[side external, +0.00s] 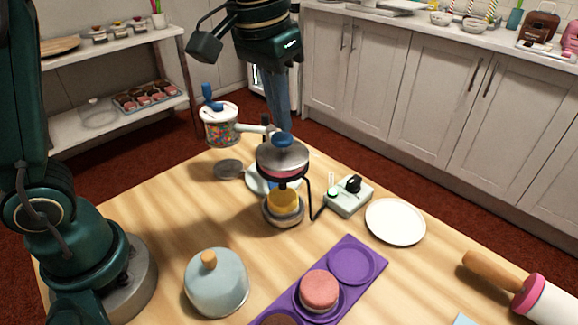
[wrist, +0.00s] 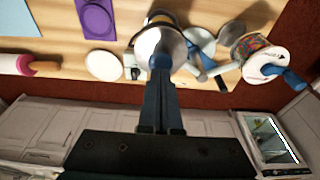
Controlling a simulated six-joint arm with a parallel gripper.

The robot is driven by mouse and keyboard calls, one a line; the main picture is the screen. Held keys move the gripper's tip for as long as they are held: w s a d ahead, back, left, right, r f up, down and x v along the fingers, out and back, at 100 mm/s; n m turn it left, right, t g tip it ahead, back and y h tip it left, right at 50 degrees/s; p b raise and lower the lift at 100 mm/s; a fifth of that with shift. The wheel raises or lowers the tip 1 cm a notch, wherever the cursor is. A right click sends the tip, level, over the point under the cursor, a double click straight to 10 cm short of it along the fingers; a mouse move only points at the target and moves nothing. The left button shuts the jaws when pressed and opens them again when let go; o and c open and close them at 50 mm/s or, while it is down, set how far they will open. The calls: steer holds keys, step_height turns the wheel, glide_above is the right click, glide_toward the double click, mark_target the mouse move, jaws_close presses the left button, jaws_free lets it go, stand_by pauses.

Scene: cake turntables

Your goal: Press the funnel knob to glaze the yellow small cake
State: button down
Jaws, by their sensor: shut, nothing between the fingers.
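The glaze funnel (side external: 284,158) has a metal top, a pinkish band below it and a blue knob (side external: 283,140). It stands in a dark wire frame above the yellow small cake (side external: 284,201), which sits on a round turntable (side external: 283,217). My gripper (side external: 280,128) is shut and empty, pointing down, with its blue fingers just above or behind the knob; contact cannot be told. In the wrist view, my gripper (wrist: 161,62) overlaps the funnel top (wrist: 152,40).
A switch box (side external: 348,197) and white plate (side external: 395,222) stand right of the funnel. A sprinkle jar (side external: 219,128) stands behind left. A purple tray (side external: 366,247) with a pink cake (side external: 319,291), a domed cover (side external: 216,284) and a rolling pin (side external: 532,293) are in front.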

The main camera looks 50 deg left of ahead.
mark_target(281, 136)
steer(key=shift+f, duration=1.05)
steer(key=shift+r, duration=0.5)
steer(key=shift+f, duration=0.35)
stand_by(1.5)
steer(key=shift+r, duration=3.4)
